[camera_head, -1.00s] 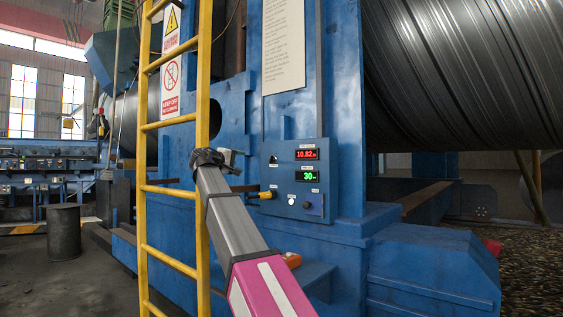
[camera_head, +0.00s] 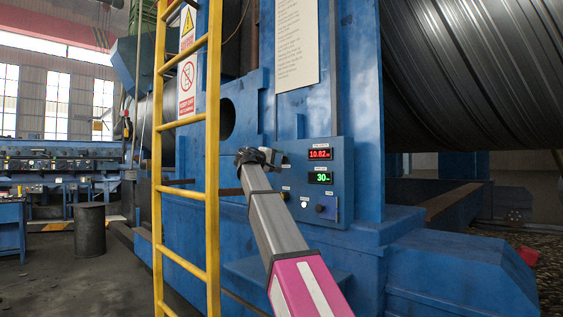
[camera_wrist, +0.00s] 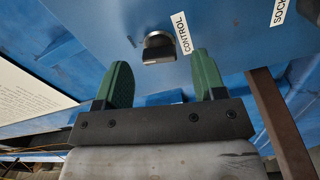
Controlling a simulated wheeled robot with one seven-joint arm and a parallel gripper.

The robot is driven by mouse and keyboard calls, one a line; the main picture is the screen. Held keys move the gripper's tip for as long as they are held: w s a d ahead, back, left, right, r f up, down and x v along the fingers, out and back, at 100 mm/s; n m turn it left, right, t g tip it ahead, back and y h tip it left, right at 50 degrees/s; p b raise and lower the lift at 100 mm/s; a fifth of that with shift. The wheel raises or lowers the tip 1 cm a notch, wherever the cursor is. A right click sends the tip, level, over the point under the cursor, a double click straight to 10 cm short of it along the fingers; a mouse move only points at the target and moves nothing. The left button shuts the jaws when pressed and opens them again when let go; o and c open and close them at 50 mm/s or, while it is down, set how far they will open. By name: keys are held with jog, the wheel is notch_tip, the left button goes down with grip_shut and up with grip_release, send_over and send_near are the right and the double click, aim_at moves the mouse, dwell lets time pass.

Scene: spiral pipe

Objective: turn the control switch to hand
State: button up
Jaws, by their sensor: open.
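The control switch (camera_wrist: 159,46) is a dark knob with a silver ring on the blue panel, beside a white CONTROL label (camera_wrist: 180,33) in the wrist view. My gripper (camera_wrist: 162,60) is open, with its two green fingers apart. The knob appears between and just beyond the fingertips, and nothing is held. In the head view my gripper (camera_head: 268,156) is at the upper left of the control panel (camera_head: 342,185). The arm and gripper cover the panel's left part there, so the switch cannot be made out clearly.
The panel has a red display (camera_head: 320,154), a green display (camera_head: 320,177) and a dark lower knob (camera_head: 320,208). A yellow ladder (camera_head: 212,130) stands close left of my arm. A SOCKET-like label (camera_wrist: 279,12) and a brown bar (camera_wrist: 280,125) show in the wrist view.

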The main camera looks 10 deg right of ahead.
jog(key=shift+x, duration=1.2)
jog(key=c, duration=0.9)
jog(key=shift+m, duration=1.9)
jog(key=o, duration=0.9)
jog(key=v, duration=1)
jog(key=shift+s+a, duration=0.25)
jog(key=shift+a, duration=0.1)
